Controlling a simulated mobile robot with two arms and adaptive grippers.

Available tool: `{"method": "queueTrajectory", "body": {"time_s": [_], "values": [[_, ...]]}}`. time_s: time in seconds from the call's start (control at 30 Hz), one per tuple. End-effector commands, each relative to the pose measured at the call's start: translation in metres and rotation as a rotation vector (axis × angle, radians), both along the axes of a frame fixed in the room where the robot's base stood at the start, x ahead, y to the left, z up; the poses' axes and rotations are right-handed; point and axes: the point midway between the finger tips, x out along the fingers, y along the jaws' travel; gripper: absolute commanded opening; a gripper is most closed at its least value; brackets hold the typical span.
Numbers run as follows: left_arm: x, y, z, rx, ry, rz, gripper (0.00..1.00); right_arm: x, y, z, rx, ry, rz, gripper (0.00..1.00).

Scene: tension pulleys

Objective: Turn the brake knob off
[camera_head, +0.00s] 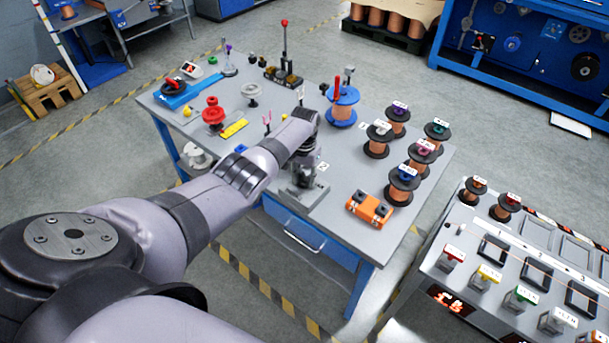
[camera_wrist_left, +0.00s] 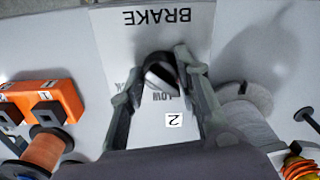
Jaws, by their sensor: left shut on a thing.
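The brake plate (camera_wrist_left: 112,42) is a pale panel with BRAKE printed upside down in the left wrist view. Its dark round brake knob (camera_wrist_left: 160,72), with a light pointer bar, sits in the middle, and the word LOW shows beside it. My left gripper (camera_wrist_left: 158,80) has a finger on either side of the knob and is shut on it. In the head view my left gripper (camera_head: 304,181) points down over the plate (camera_head: 318,197) near the table's front edge, and the knob is mostly hidden there. My right gripper is in neither view.
An orange block (camera_head: 369,208) lies just right of the plate. Several copper spools, including a blue-flanged one (camera_head: 342,112), stand on the table behind and to the right. A red pulley (camera_head: 213,113) is at the left. A second bench (camera_head: 440,255) is at right.

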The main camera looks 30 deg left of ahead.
Motion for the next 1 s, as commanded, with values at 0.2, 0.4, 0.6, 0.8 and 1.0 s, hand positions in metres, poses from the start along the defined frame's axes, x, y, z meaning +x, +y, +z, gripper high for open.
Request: {"method": "queueTrajectory", "body": {"time_s": [0.2, 0.4, 0.6, 0.8, 1.0], "values": [[0.0012, 0.0002, 0.0020, 0.000, -0.003, 0.130, 0.02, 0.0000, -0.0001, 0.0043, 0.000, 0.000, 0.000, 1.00], [0.0013, 0.0006, 0.0017, 0.000, -0.003, 0.201, 0.02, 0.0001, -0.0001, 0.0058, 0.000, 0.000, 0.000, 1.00], [0.0014, 0.0009, 0.0016, 0.002, -0.004, 0.229, 0.02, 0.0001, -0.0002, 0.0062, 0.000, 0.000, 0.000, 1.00], [0.0015, 0.0011, 0.0016, 0.002, -0.004, 0.233, 0.02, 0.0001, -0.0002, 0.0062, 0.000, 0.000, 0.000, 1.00], [0.0015, 0.0011, 0.0017, 0.002, -0.004, 0.233, 0.31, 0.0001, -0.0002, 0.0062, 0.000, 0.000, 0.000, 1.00]]}}
